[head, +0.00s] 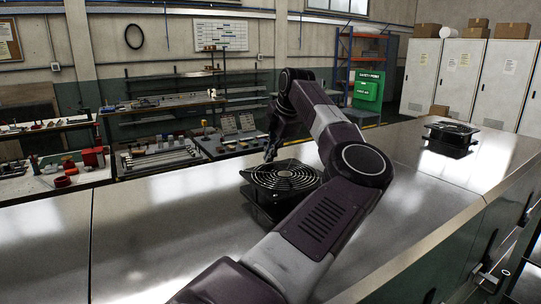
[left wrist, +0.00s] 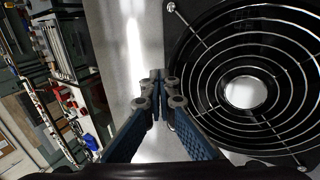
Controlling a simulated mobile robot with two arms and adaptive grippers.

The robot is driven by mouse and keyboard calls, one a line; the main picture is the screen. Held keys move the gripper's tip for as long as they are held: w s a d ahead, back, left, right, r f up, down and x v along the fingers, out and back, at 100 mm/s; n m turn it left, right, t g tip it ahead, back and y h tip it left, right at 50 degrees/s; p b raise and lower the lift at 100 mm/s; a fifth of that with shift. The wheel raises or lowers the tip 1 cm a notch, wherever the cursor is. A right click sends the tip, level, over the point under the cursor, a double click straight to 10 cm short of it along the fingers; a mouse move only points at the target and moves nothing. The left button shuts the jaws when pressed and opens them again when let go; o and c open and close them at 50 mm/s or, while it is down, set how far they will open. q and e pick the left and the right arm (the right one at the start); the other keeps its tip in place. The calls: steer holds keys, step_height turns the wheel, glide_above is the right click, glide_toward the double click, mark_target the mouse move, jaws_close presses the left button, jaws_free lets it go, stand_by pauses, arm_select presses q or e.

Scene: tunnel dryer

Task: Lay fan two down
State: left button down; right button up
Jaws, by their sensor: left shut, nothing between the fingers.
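A black square fan with a round wire guard (head: 283,176) is on the metal bench top in the middle of the head view, guard facing up. My arm hides part of its right side. The guard also fills the right side of the left wrist view (left wrist: 245,92). A second black fan (head: 452,130) sits farther off at the right, guard also up. No label shows which is fan two. My left gripper (head: 269,153) is shut and empty, pointing down just above the far left edge of the nearer fan. Its closed fingers (left wrist: 160,98) show beside the fan frame. My right gripper is out of view.
The bench top (head: 150,235) is bare at the left of the nearer fan and between the two fans. Behind it stand work tables with tools and parts (head: 165,155).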

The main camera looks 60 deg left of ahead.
arm_select(q)
steer(key=shift+f, duration=0.15)
steer(key=v, duration=1.2)
